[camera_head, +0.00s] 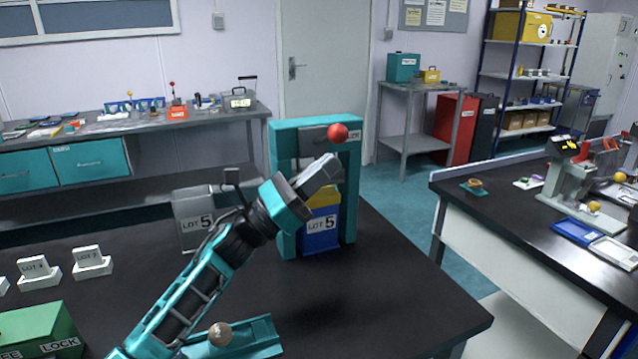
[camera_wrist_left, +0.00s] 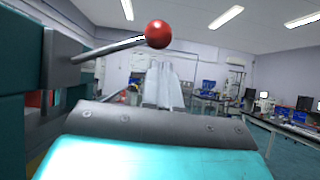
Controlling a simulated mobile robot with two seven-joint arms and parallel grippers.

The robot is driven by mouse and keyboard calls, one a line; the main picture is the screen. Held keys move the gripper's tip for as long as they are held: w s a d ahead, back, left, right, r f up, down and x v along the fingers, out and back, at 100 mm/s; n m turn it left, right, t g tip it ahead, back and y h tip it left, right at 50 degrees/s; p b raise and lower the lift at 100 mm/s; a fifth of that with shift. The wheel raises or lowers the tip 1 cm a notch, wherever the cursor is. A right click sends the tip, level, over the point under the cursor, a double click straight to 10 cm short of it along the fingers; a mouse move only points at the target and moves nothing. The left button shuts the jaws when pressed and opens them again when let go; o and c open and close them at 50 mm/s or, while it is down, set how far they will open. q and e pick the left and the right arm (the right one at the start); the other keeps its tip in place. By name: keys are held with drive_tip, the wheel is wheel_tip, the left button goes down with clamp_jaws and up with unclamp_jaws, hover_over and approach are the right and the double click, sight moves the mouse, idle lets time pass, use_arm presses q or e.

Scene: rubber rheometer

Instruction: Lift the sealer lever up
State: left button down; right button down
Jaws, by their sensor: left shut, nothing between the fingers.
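The teal sealer frame (camera_head: 348,200) stands on the near black table. Its lever has a red ball (camera_head: 337,133) at the end; in the left wrist view a grey rod (camera_wrist_left: 110,48) runs from the sealer at the left to the red ball (camera_wrist_left: 158,33). My left gripper (camera_head: 332,165) is shut and empty, in front of the sealer. Its fingers (camera_wrist_left: 163,85) appear just below the ball in the wrist view; I cannot tell whether they touch it. A blue and yellow item labelled LOT 5 (camera_head: 320,238) stands within the frame, partly hidden by my arm. My right gripper is not in view.
White lot holders (camera_head: 92,265), a green box (camera_head: 42,335) and a teal tray (camera_head: 262,335) with a brownish ball (camera_head: 220,334) are also on this table. Its right front is clear.

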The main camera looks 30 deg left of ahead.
use_arm(q)
drive_tip(key=shift+r, duration=0.9)
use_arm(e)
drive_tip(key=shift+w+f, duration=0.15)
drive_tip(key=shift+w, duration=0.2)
use_arm(q)
drive_tip(key=shift+a+r, duration=0.1)
drive_tip(key=shift+r, duration=0.1)
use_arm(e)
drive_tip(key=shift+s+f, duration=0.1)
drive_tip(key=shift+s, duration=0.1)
